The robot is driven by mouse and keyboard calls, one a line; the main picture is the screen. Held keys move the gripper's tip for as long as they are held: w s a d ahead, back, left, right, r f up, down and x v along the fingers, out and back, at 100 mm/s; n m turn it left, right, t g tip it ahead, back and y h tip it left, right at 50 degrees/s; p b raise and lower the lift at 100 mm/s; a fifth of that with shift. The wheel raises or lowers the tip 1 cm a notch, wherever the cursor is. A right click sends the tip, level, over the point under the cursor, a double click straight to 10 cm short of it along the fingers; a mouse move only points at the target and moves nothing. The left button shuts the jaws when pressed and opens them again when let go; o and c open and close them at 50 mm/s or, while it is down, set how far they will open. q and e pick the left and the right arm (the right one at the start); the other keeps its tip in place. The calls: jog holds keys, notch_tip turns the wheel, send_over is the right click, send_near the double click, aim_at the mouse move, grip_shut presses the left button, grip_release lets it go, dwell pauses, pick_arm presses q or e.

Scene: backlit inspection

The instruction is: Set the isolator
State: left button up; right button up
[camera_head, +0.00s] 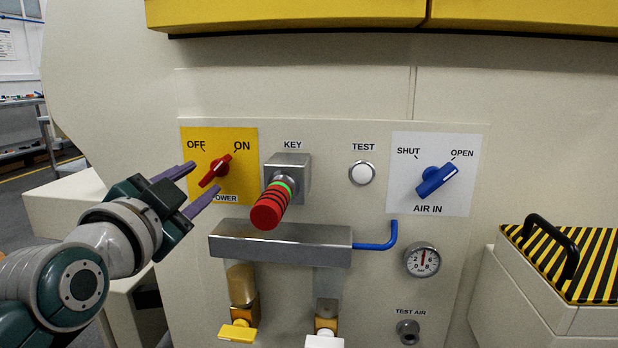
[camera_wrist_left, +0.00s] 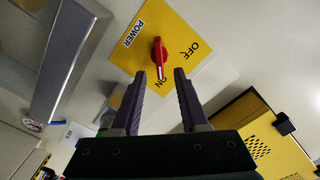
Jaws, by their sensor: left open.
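The red rotary switch (camera_head: 215,171) sits on a yellow plate (camera_head: 247,190) marked OFF, ON and POWER. Its handle slants up to the right, pointing at ON. It also shows in the left wrist view (camera_wrist_left: 159,55), with its end towards ON. My left gripper (camera_head: 204,179) is open and empty, coming in from the left, with its purple fingers pointing at the plate. In the left wrist view the fingertips (camera_wrist_left: 161,73) lie either side of the line to the handle's end, seemingly short of it. I cannot tell any contact. My right gripper is not in view.
A red-and-black striped key knob (camera_head: 270,204) sticks out right of the plate, above a grey metal block (camera_head: 280,244). A white TEST button (camera_head: 362,173) and a blue AIR IN handle (camera_head: 436,181), pointing at OPEN, are farther right. A gauge (camera_head: 422,260) sits below.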

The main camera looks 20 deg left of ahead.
aim_at(213, 171)
pick_arm(q)
jog(key=b+x, duration=0.1)
jog(key=x, duration=0.3)
jog(key=shift+w, duration=0.4)
grip_shut()
